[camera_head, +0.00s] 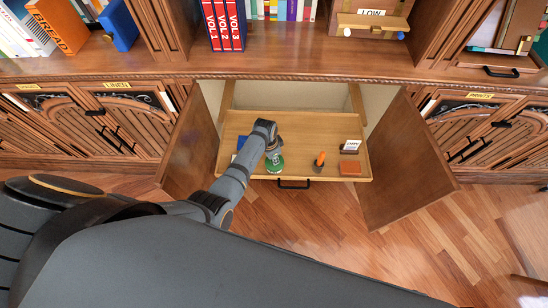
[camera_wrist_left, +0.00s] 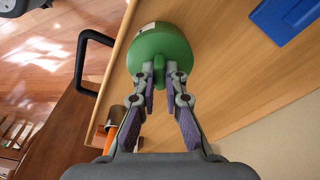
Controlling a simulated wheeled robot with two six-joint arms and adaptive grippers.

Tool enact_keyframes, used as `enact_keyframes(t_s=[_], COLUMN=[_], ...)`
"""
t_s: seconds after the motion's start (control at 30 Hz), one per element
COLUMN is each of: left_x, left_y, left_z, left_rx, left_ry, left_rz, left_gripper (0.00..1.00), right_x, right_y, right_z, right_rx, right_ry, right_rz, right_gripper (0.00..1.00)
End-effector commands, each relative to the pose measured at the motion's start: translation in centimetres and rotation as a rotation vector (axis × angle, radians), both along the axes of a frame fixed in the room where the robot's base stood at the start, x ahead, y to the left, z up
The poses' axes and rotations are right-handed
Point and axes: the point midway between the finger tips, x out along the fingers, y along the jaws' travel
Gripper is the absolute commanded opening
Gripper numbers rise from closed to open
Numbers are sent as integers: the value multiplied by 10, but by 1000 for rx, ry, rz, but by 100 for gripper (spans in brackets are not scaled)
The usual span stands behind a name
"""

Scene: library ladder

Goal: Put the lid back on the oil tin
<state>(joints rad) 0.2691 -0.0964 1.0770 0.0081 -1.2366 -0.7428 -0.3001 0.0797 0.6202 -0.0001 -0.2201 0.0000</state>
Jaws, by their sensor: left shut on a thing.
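The green oil tin (camera_head: 275,166), with a pale label, stands in the pulled-out drawer near its front edge. In the left wrist view a round green lid (camera_wrist_left: 165,45) with a small knob shows from above, a bit of pale label beyond its rim. My left gripper (camera_head: 271,152) reaches down over the tin. Its fingers (camera_wrist_left: 160,82) are shut on the knob of the lid. The lid is over the tin, but I cannot tell whether it is seated or just above it. My right gripper is not in view.
The drawer (camera_head: 300,125) stands between two open cabinet doors. It also holds a blue item (camera_head: 242,142), an orange-topped dark item (camera_head: 319,159), an orange block (camera_head: 350,168) and a small sign (camera_head: 351,146). The drawer's middle is clear. A shelf with books is above.

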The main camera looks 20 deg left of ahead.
Motion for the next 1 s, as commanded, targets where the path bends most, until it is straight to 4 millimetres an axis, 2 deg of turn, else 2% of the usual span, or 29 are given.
enact_keyframes(t_s=[0.4, 0.43, 0.6, 0.83, 1.0], left_x=[0, 0, 0, 0, 0], left_y=[0, 0, 0, 0, 0], left_z=[0, 0, 0, 0, 0], left_rx=[1, 1, 1, 0, 0], left_ry=[-1, -1, -1, 0, 0], left_rz=[0, 0, 0, 0, 0], left_gripper=[0, 12, 35, 37, 58], right_x=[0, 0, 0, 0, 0], right_y=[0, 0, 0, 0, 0], right_z=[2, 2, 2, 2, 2], right_rx=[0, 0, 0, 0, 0], right_ry=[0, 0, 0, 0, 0], right_rz=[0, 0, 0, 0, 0], right_gripper=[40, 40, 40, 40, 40])
